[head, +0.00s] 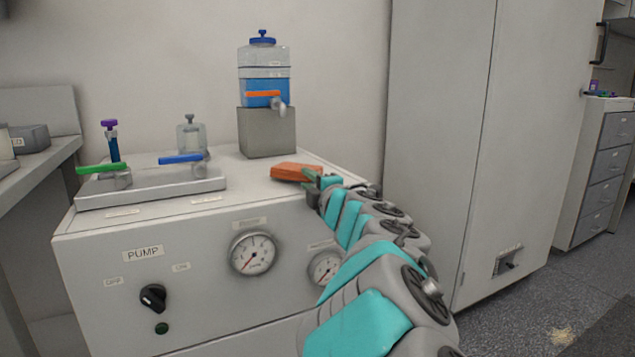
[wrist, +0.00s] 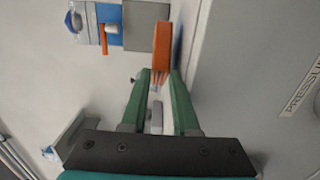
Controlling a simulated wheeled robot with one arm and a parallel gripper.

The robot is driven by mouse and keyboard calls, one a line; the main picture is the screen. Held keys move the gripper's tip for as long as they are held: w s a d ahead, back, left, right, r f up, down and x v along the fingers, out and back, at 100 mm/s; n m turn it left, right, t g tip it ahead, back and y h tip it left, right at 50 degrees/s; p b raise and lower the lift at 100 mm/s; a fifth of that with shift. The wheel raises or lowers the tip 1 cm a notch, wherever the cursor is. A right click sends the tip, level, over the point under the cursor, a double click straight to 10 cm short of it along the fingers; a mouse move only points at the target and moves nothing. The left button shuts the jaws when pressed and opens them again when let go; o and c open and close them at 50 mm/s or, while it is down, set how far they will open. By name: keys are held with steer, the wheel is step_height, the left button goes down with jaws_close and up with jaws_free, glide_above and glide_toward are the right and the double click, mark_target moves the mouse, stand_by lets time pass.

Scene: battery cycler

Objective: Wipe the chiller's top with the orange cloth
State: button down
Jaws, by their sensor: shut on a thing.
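The chiller (head: 215,210) is a pale cabinet with a PUMP label, a knob and two gauges on its front. The orange cloth (head: 296,171) is at the right part of its top, near the front edge. My gripper (head: 318,180) is shut on the cloth's near end. In the wrist view the orange cloth (wrist: 161,48) stretches ahead from between the green fingertips of my gripper (wrist: 160,78). The cloth looks very close to the top; I cannot tell whether it touches.
A blue-filled tank (head: 264,75) stands on a grey block (head: 267,131) at the back of the top. A tray (head: 150,187) with green and blue valve handles, a purple-capped vial (head: 112,140) and a clear bottle (head: 191,138) are at left. A tall cabinet (head: 440,120) stands right.

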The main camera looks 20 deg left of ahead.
mark_target(347, 186)
steer(key=s+a, duration=0.2)
steer(key=s, duration=0.1)
steer(key=shift+s+a, duration=0.15)
steer(key=shift+a, duration=0.25)
steer(key=shift+w+d+r, duration=0.2)
steer(key=shift+w+d, duration=0.85)
steer(key=shift+w, duration=0.1)
steer(key=shift+w+d+f+p, duration=0.15)
steer(key=shift+w+d+p, duration=0.7)
steer(key=shift+w+d, duration=1.05)
steer(key=shift+w+d+f+p, duration=0.1)
steer(key=shift+w+d+p, duration=0.7)
steer(key=shift+w+d, duration=1.1)
steer(key=shift+w+a+r, duration=0.1)
steer(key=shift+w+a, duration=0.15)
steer(key=shift+a, duration=0.1)
step_height(347, 186, up, 6)
steer(key=p, duration=0.5)
